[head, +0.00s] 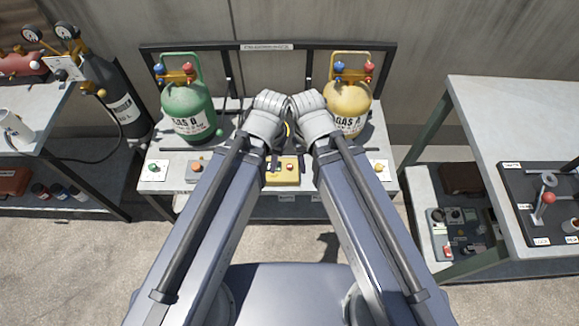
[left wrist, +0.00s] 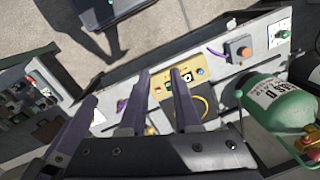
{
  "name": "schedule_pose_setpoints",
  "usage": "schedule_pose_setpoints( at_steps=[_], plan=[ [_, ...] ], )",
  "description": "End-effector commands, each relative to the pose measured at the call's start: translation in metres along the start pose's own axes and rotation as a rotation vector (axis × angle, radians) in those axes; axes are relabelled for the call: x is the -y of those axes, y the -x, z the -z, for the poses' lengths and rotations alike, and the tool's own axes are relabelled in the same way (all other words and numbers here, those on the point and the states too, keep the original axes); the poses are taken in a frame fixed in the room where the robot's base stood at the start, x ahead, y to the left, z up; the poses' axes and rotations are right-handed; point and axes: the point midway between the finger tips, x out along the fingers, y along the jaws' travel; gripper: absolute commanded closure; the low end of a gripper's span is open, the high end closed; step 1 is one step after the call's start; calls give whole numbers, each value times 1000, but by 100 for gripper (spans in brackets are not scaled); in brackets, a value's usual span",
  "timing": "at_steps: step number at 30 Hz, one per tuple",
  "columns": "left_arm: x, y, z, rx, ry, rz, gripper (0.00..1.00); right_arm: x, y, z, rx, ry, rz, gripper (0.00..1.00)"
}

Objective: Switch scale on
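I cannot pick out a scale by a readable label. A yellow control box (head: 283,170) with a red button sits at the bench's front middle; it also shows in the left wrist view (left wrist: 196,76). Left of it are a box with an orange button (head: 195,170) and a white panel with a green control (head: 153,170). My left gripper (left wrist: 160,72) is open and empty, its fingers apart in front of the yellow box; contact cannot be told. My right gripper's fingers are hidden behind its wrist and arm in the head view.
A dark rack frame (head: 225,46) stands behind. Side tables with equipment flank the bench, the right one (head: 520,100) nearby. Bare floor lies between.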

Motion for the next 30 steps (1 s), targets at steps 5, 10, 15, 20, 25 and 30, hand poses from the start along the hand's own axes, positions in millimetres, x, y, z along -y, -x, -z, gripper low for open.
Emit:
schedule_pose_setpoints(
  at_steps=[5,10,15,20,25,30],
  plan=[
    [0,0,0,0,0,0,90,0,0,0,0,0,0,50],
    [0,0,0,0,0,0,100,0,0,0,0,0,0,50],
    [0,0,0,0,0,0,100,0,0,0,0,0,0,50],
    [0,0,0,0,0,0,100,0,0,0,0,0,0,50],
    [0,0,0,0,0,0,100,0,0,0,0,0,0,50],
    [0,0,0,0,0,0,100,0,0,0,0,0,0,50]
  ],
)
